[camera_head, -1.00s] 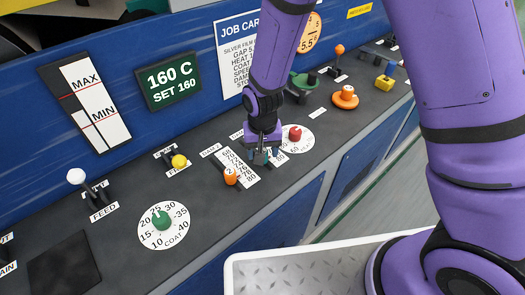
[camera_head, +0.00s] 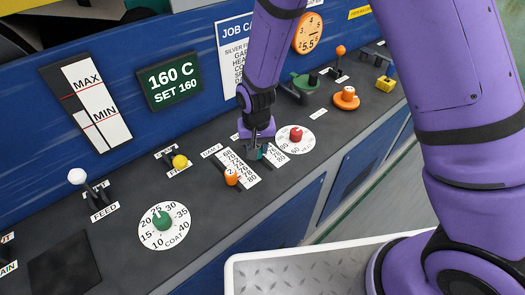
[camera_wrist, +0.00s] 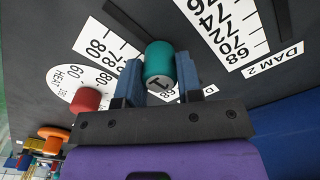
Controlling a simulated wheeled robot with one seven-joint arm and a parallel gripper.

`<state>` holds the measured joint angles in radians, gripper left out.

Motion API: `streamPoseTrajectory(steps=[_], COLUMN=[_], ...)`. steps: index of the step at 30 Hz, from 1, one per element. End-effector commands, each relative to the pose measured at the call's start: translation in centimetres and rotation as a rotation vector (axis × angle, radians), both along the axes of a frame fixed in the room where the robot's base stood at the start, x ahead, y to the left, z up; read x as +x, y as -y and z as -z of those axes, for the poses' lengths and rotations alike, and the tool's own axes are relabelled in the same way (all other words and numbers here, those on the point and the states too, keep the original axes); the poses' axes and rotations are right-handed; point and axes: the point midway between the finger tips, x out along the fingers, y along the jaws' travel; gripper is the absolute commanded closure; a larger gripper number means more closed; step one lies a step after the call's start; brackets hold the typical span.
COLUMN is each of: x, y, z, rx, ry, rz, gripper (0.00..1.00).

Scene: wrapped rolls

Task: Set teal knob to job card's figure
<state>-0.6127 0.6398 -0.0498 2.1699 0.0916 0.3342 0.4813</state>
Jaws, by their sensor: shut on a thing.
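The teal knob (camera_wrist: 158,60), marked 1, sits between the two fingers of my gripper (camera_wrist: 160,80) in the wrist view, and the gripper is shut on it. In the head view my gripper (camera_head: 257,153) reaches down over the panel and mostly hides the knob. The knob's white scale (camera_wrist: 108,43) shows 78 and 80 on one side and a 68 by the other finger; the middle is covered. The job card (camera_head: 235,32) stands on the blue back wall. My arm hides its right side, including the figures.
An orange knob (camera_head: 231,177) marked 2 is on the neighbouring scale, close on the left. A red knob (camera_head: 296,134) on a round dial is close on the right. A green COAT dial knob (camera_head: 161,220) and a yellow-topped lever (camera_head: 180,161) lie further left.

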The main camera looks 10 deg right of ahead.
Motion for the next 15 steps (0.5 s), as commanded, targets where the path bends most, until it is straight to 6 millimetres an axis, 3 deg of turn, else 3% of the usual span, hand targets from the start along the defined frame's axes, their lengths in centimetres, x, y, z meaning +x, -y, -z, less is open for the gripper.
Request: streamPoseTrajectory(steps=[11,12,15], x=[0.79,0.79,0.78], y=[-0.51,-0.5,-0.5], z=[-0.01,-0.01,-0.01], rx=[0.0,0.0,0.0], ry=[0.001,0.001,0.001], rz=[0.0,0.0,0.0], gripper=[1.0,0.6,0.41])
